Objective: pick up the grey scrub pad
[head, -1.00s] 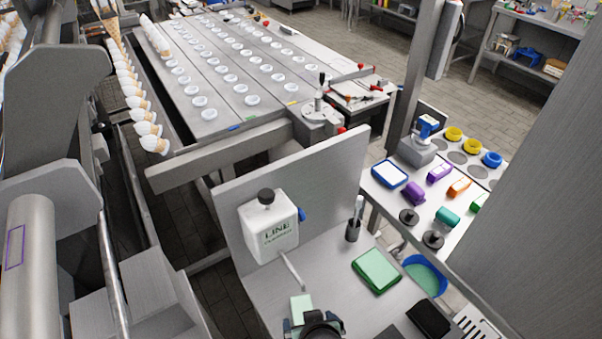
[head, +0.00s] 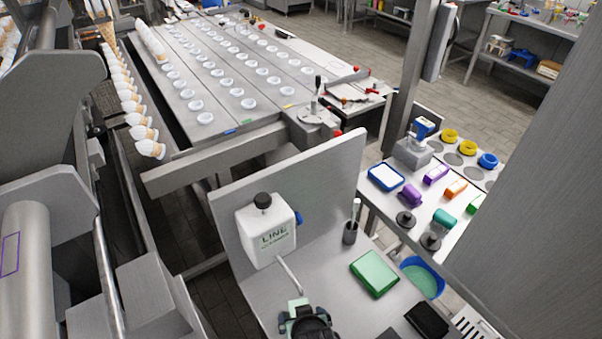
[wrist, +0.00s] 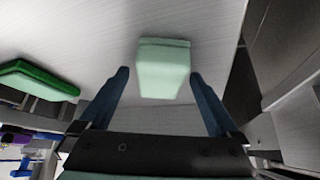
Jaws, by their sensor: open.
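A pale green-grey block-shaped pad (wrist: 163,68) lies on the steel bench, and no plainly grey pad shows. In the wrist view it is between and slightly beyond the tips of my open gripper (wrist: 158,74), with a gap on each side. In the head view my gripper (head: 296,306) is low over the bench, below the tank's spout, and mostly hides this block. A green pad (head: 375,273) lies to the right on the bench; it also shows at the left of the wrist view (wrist: 40,78). A black folded pad (head: 427,319) lies nearer the front.
A white tank (head: 267,232) with a black cap and bent spout stands on the bench against a steel back panel (head: 290,180). A dark cup with a brush (head: 351,228) stands behind the green pad. A blue-rimmed bowl (head: 423,277) is to the right. Bare bench lies between.

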